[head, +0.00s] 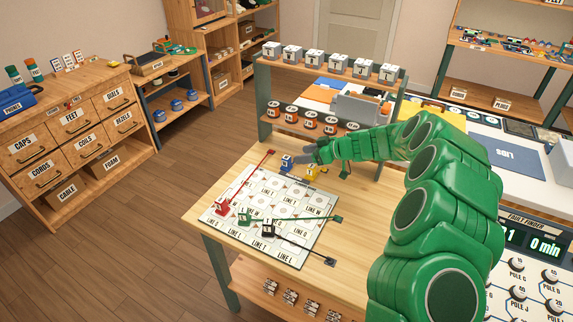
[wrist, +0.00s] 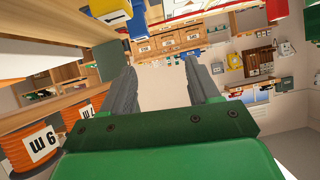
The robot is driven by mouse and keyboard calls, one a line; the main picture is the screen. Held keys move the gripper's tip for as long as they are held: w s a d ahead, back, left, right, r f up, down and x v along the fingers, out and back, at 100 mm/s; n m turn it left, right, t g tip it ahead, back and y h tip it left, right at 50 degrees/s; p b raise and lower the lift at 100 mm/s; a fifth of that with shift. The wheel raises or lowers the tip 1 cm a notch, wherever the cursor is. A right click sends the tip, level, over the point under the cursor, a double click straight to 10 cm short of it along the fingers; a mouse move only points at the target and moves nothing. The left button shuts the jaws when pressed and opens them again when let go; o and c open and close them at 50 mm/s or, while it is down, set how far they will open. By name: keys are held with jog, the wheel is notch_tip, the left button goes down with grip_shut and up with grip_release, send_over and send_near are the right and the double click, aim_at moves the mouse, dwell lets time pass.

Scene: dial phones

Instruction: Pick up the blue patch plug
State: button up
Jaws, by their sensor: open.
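The blue patch plug (head: 286,162) stands on the table at the far edge of the white line board, with a white label on its face. My gripper (head: 302,160) is just to its right in the head view, low over the table. In the wrist view a blue block with a white label (wrist: 138,24), likely this plug, shows at the top, beyond the left fingertip. My gripper's fingers (wrist: 160,66) are apart there, with nothing between them. Whether a finger touches the plug cannot be told.
A yellow plug (head: 312,174) stands close below my gripper. Red (head: 222,208), green (head: 244,218) and black (head: 268,230) plugs with cords are on the line board (head: 225,187). A shelf of labelled spools (head: 308,124) stands behind.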

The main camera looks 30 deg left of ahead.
aim_at(290, 158)
jog(key=f, duration=0.1)
jog(key=w+f, duration=0.2)
jog(key=shift+a+f+t, duration=0.1)
jog(key=shift+a+t, duration=0.2)
jog(key=shift+x, duration=3.8)
jog(key=shift+w, duration=0.15)
grip_shut()
